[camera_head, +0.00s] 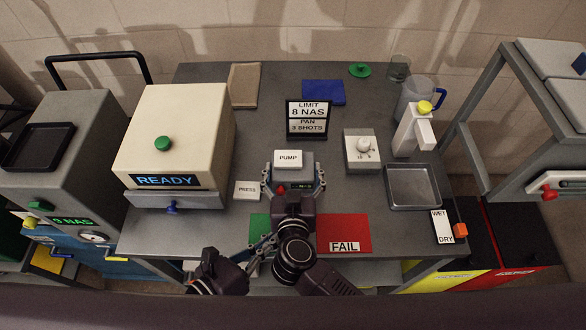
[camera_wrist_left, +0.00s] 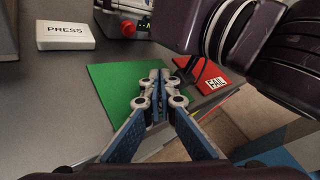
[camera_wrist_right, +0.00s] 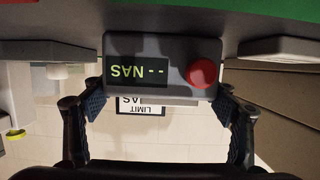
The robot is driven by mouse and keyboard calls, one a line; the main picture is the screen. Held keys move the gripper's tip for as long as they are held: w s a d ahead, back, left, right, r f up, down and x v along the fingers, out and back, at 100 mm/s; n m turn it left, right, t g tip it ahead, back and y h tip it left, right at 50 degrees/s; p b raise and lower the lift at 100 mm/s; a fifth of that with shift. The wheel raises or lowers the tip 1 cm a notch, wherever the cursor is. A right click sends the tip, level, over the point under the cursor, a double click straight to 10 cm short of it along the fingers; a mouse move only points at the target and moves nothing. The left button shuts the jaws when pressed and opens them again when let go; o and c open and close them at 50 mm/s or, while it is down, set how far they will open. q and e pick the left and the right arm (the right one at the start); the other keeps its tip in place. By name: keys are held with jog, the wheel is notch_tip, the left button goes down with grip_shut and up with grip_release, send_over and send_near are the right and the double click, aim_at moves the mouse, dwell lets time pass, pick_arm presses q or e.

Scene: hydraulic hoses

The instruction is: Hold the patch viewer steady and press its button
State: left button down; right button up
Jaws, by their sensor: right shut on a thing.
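The patch viewer (camera_head: 301,186) is a small grey unit with a dark display and a red button (camera_head: 281,189), standing on the table in front of the PUMP block. My right gripper (camera_head: 294,184) is shut on it, one finger on each side. In the right wrist view the viewer (camera_wrist_right: 150,88) appears upside down, its display reading "-- NAS" beside the red button (camera_wrist_right: 201,72). My left gripper (camera_head: 268,242) is apart from the viewer, nearer the table's front edge. In the left wrist view its fingertips (camera_wrist_left: 160,82) are together and empty over the green mat (camera_wrist_left: 115,88).
The PRESS block (camera_head: 247,190) lies left of the viewer. The red FAIL mat (camera_head: 345,228) is front right. The PUMP block (camera_head: 288,159) and LIMIT sign (camera_head: 307,118) stand behind. A READY machine (camera_head: 172,130) is left, a grey tray (camera_head: 388,190) right.

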pick_arm(q)
jog(key=shift+w, duration=3.85)
jog(key=shift+w, duration=0.1)
jog(key=shift+w, duration=0.35)
jog(key=shift+w, duration=0.3)
jog(key=shift+s, duration=0.8)
jog(key=shift+s, duration=3)
